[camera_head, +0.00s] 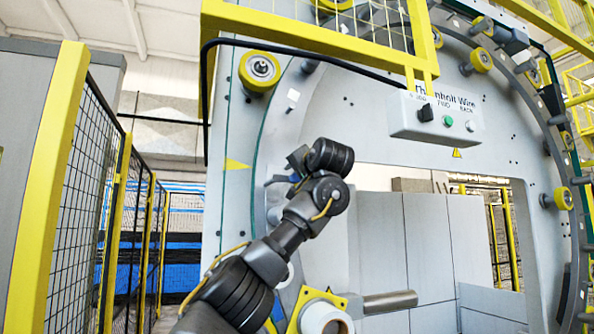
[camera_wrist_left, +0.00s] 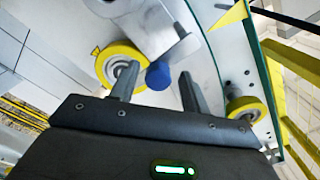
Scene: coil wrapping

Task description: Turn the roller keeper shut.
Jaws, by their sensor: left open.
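In the left wrist view, a short blue knob (camera_wrist_left: 158,76) stands out from the pale machine face, beside a grey metal arm (camera_wrist_left: 165,28). It looks like the roller keeper's handle, but I cannot tell how far the keeper is turned. A yellow roller (camera_wrist_left: 120,66) is just left of it. My left gripper (camera_wrist_left: 159,68) is open, with the blue knob showing between its fingers; I see no clear contact. In the head view, my left gripper (camera_head: 287,168) is in front of the ring's left side, and my wrist hides what is behind it. My right gripper is not in view.
The coil-wrapping machine's ring (camera_head: 300,112) carries several yellow rollers, one at upper left (camera_head: 259,70). A control box (camera_head: 437,117) hangs at the ring's upper middle. A yellow flanged part with a metal bar (camera_head: 390,301) is low centre. Yellow-framed mesh fencing (camera_head: 92,205) stands left.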

